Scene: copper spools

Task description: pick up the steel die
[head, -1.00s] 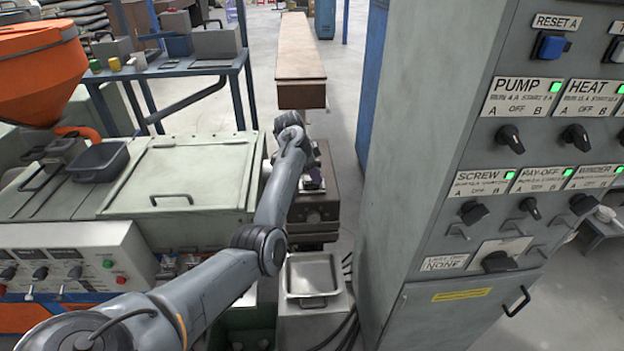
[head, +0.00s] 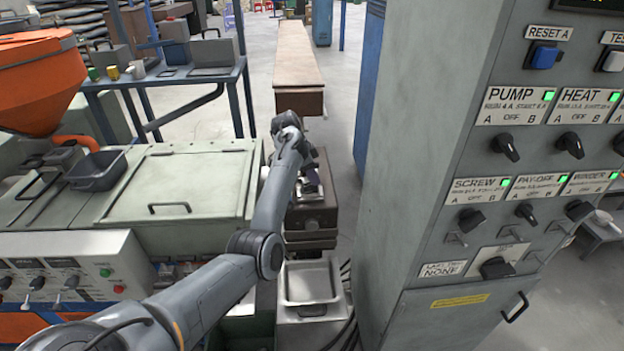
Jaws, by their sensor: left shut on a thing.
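My left arm reaches in from the lower left to the brown machine block (head: 312,219) in the middle of the head view. My left gripper (head: 310,188) is at the top of this block, small and partly hidden by my own wrist. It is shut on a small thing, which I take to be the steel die. A small pale metallic patch shows at the fingers, but the die's outline is too small to make out. My right gripper is not in view.
A metal tray (head: 309,303) stands below the block. A tall grey control cabinet (head: 405,200) closes off the right side. A pale green machine cover (head: 180,187) lies to the left, with a dark bin (head: 97,178) on it. A long brown beam (head: 298,60) extends behind.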

